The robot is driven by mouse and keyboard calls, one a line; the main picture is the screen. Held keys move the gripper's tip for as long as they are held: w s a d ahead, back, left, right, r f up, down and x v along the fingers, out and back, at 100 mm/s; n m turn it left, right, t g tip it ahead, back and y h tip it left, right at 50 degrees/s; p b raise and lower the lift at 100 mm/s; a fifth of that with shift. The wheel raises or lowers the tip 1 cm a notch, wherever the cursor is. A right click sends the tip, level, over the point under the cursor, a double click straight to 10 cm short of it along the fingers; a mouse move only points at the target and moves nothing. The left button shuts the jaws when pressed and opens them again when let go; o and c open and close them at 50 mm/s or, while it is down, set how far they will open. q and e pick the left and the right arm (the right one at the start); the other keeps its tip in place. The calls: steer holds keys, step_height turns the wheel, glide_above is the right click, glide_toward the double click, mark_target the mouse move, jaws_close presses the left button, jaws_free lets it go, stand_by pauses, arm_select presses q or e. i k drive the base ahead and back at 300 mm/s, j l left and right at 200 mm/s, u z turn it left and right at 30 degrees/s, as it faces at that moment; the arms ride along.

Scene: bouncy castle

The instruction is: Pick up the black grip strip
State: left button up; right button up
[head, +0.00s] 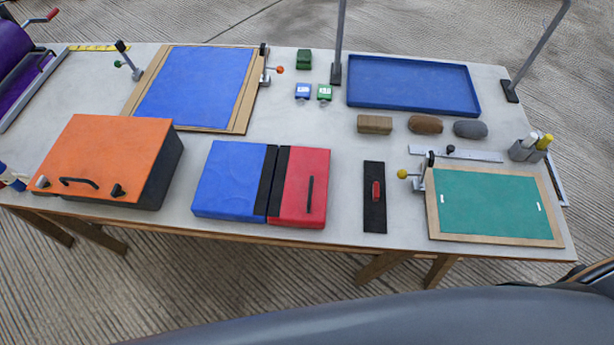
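Several black strip-like pieces show in the head view, and I cannot tell for sure which is the grip strip. A thin black strip (310,195) lies on top of the red block (291,207). Wider black bands (268,182) run between the blue block (228,180) and the red block. A long flat black piece (375,215) lies on the table to the right of the red block, with a small red part (376,191) on it. Neither of my grippers is in view.
The table (338,222) also holds an orange-topped box (100,155) at left, a blue framed board (195,85) behind, a blue tray (412,85) at back right and a green framed board (490,210) at right. Upright posts (339,40) stand at the back. Bare tabletop surrounds the long black piece.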

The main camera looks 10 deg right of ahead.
mark_target(374, 201)
steer(key=z, duration=1)
